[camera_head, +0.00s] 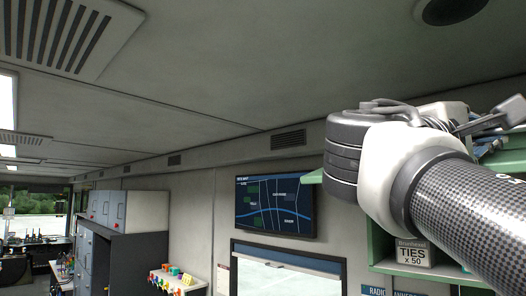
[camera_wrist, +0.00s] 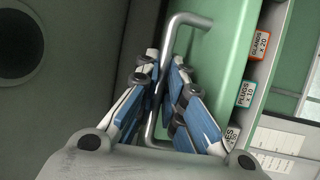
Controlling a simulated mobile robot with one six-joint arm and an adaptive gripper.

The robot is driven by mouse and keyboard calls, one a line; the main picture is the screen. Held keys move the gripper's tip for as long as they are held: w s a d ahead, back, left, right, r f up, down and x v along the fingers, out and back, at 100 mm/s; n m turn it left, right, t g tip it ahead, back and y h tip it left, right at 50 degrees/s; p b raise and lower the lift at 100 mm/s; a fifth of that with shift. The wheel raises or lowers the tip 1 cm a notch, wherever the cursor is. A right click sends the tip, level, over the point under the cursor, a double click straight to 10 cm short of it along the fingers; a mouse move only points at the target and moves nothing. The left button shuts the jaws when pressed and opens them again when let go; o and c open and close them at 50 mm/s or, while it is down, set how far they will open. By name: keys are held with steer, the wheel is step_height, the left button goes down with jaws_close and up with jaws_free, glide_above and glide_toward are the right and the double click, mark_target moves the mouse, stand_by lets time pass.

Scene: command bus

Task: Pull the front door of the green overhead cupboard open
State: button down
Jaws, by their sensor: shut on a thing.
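The green cupboard's door (camera_wrist: 222,60) shows in the wrist view as a green panel with a bent grey bar handle (camera_wrist: 190,20). My gripper (camera_wrist: 165,62) has its blue-padded fingers on both sides of the handle, shut on it. Labelled boxes show beyond the door's edge, so the door stands at least partly open. In the head view, my arm hides most of the green cupboard (camera_head: 380,245) and nearly all of the gripper. A green edge (camera_head: 313,177) sticks out left of my wrist; it looks like part of the door.
A ties box (camera_head: 414,252) stands in the cupboard; glands (camera_wrist: 260,42) and plugs (camera_wrist: 246,93) boxes show in the wrist view. The ceiling is close above my arm. A wall screen (camera_head: 275,208), window and grey cabinets (camera_head: 108,208) lie further left.

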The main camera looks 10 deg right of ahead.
steer(key=f, duration=0.1)
steer(key=f+b, duration=0.2)
steer(key=shift+w+d+f, duration=0.25)
steer(key=shift+f, duration=0.05)
steer(key=shift+r, duration=0.1)
steer(key=c, duration=2)
jaws_free()
steer(key=shift+o, duration=0.2)
steer(key=shift+s+a, duration=0.1)
steer(key=shift+a, duration=0.4)
steer(key=v, duration=1.1)
steer(key=shift+s, duration=0.15)
